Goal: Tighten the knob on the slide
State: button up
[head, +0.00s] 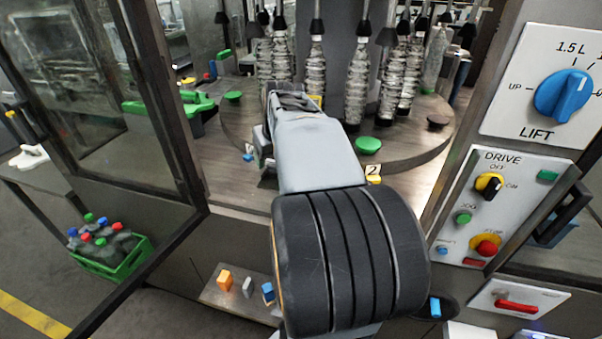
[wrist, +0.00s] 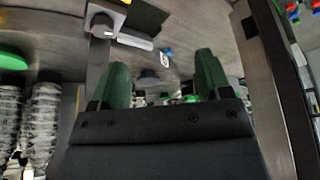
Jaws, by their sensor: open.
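My gripper (wrist: 163,82) shows in the wrist view as two green fingers, set apart with nothing held between them. In the head view my own arm covers it. Beyond the fingers, a small blue piece (wrist: 168,52) beside a white number tag (wrist: 163,62) sits near the grey deck. A small blue piece also shows in the head view (head: 248,157), just left of my arm. A grey bracket with a bar (wrist: 128,39) stands beyond the left finger, apart from it. I cannot tell for certain which part is the slide's knob.
Clear bottles (head: 357,85) hang around the round table, with green discs (head: 368,145) on it. A dark frame post (head: 165,100) stands at left; it also shows right of my fingers (wrist: 262,80). The control panel (head: 500,215) is at right. A green crate (head: 125,262) holds bottles.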

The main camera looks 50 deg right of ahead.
jog(key=s+d+f+m, duration=0.1)
jog(key=s+d, duration=0.1)
jog(key=d, duration=0.9)
jog(key=shift+h, duration=0.3)
jog(key=p+x, duration=0.1)
jog(key=x, duration=1.2)
jog(key=shift+w+d+f, duration=0.1)
jog(key=shift+w+f, duration=0.1)
jog(key=shift+f, duration=0.05)
jog(key=shift+c, duration=0.3)
jog(key=c, duration=0.9)
jog(key=shift+o, duration=0.2)
jog(key=shift+m, duration=0.3)
